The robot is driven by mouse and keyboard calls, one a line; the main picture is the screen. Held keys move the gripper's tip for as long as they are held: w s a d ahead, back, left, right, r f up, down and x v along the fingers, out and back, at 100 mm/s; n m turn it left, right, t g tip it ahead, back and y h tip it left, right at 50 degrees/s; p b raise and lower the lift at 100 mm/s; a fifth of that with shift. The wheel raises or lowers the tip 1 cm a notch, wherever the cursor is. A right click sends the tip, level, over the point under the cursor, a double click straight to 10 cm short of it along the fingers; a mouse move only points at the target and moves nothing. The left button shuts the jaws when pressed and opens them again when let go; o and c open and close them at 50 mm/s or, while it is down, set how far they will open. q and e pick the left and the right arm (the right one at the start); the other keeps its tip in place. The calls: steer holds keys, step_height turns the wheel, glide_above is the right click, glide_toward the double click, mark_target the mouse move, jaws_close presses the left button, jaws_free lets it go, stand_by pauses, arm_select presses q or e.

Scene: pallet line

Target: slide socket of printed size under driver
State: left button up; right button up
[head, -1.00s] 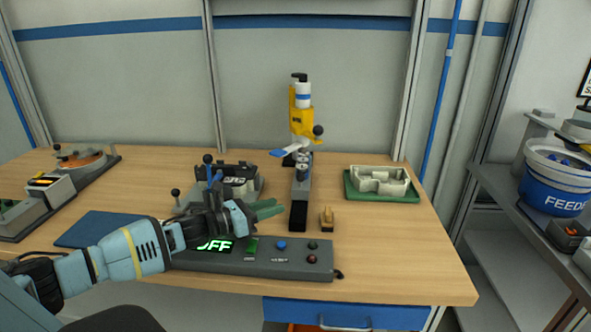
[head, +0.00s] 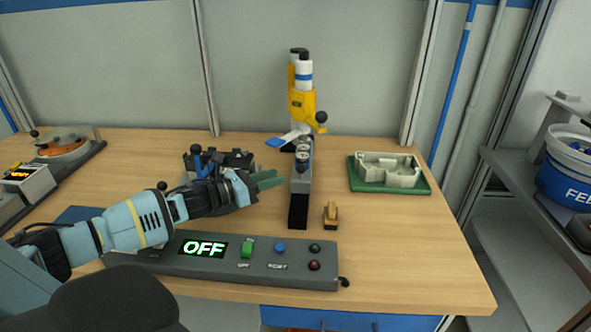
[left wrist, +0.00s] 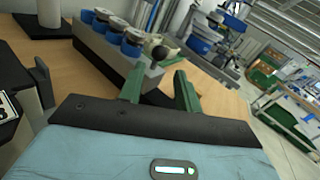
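The yellow and white driver (head: 302,100) stands upright at the back of the bench. Below it a narrow grey slide (head: 298,207) runs toward me, with metal sockets near its far end. In the left wrist view, several sockets with blue bands (left wrist: 105,22) sit in a row on the grey slide (left wrist: 90,50). A dark ball knob (left wrist: 159,52) shows beyond my fingertips. My left gripper (head: 268,180) points its green fingers at the slide's left side; the fingers (left wrist: 158,85) are apart and empty. I cannot read any printed size. My right gripper is not in view.
A control box (head: 225,262) reading OFF lies in front. A small tan block (head: 331,215) sits right of the slide, and a green tray (head: 390,186) with a pale casting farther right. A dark fixture (head: 235,160) stands behind my left gripper. The bench's right front is clear.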

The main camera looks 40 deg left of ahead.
mark_target(296, 181)
arm_select(q)
steer(key=shift+x, duration=3.65)
steer(key=shift+c, duration=0.3)
jaws_close()
